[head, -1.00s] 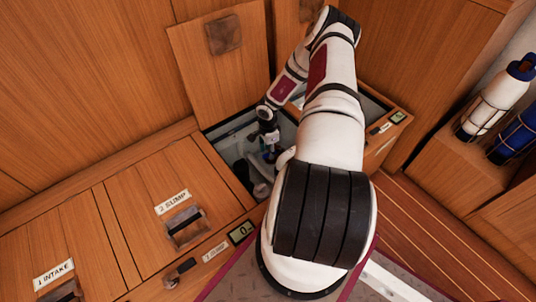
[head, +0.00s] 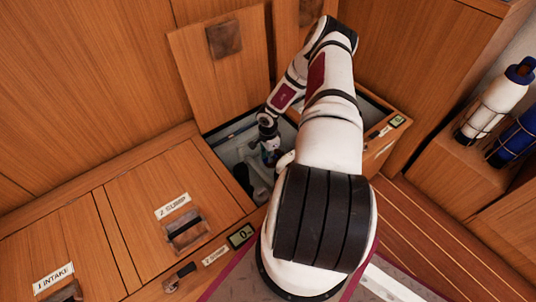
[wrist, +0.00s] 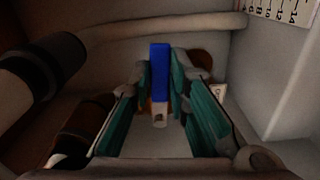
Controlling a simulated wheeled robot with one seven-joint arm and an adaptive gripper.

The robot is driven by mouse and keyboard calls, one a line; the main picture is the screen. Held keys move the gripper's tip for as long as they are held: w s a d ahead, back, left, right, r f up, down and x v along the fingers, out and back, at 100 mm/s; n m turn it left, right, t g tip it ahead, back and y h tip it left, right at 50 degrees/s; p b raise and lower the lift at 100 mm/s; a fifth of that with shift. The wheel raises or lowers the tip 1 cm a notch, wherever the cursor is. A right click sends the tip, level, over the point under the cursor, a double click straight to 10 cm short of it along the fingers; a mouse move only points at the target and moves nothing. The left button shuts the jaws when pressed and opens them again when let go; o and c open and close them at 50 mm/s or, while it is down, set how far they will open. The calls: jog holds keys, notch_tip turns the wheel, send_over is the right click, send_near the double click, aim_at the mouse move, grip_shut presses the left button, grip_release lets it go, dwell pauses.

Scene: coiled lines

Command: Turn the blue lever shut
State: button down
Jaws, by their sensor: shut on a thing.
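The blue lever (wrist: 160,66) stands upright in the middle of the wrist view, with a pale end at its lower side. My gripper (wrist: 161,82) is shut on it, with a teal-padded finger on each side. In the head view my gripper (head: 270,157) reaches down into the open locker (head: 222,131). There the lever is too small and covered to make out.
The locker's raised lid (head: 222,80) leans behind the opening. Dark and pale pipes (wrist: 40,68) lie close at the left in the wrist view, and a pale block (wrist: 277,85) stands at the right. The closed 2 SUMP hatch (head: 150,205) lies left of the opening.

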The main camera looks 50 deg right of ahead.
jog(key=shift+s+a+n+p, duration=0.1)
jog(key=shift+s+n+p, duration=0.25)
jog(key=shift+n, duration=0.25)
jog(key=c, duration=1.5)
grip_release()
jog(key=shift+r, duration=0.15)
notch_tip(320, 180, up, 12)
jog(key=shift+f, duration=0.15)
